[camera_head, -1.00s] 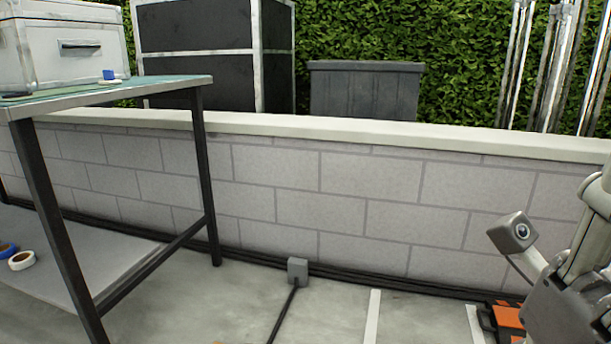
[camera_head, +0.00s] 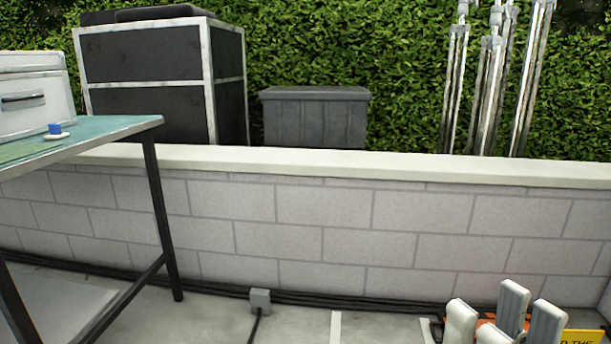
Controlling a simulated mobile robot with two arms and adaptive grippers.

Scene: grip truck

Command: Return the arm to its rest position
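My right gripper (camera_head: 503,312) is at the bottom right of the head view. Its pale grey fingers point upward and stand apart, with nothing visible between them. The rest of that gripper and its arm are cut off by the bottom edge. It shows in front of an orange and black thing on the floor near the wall; I cannot tell how far apart they are. My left gripper and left arm are not in view.
A green-topped table (camera_head: 100,140) with a white case (camera_head: 32,95) and a blue roll (camera_head: 55,129) is at left. A low block wall (camera_head: 300,240) crosses the view. A grey floor box (camera_head: 259,299) and a yellow sign (camera_head: 583,337) are low down.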

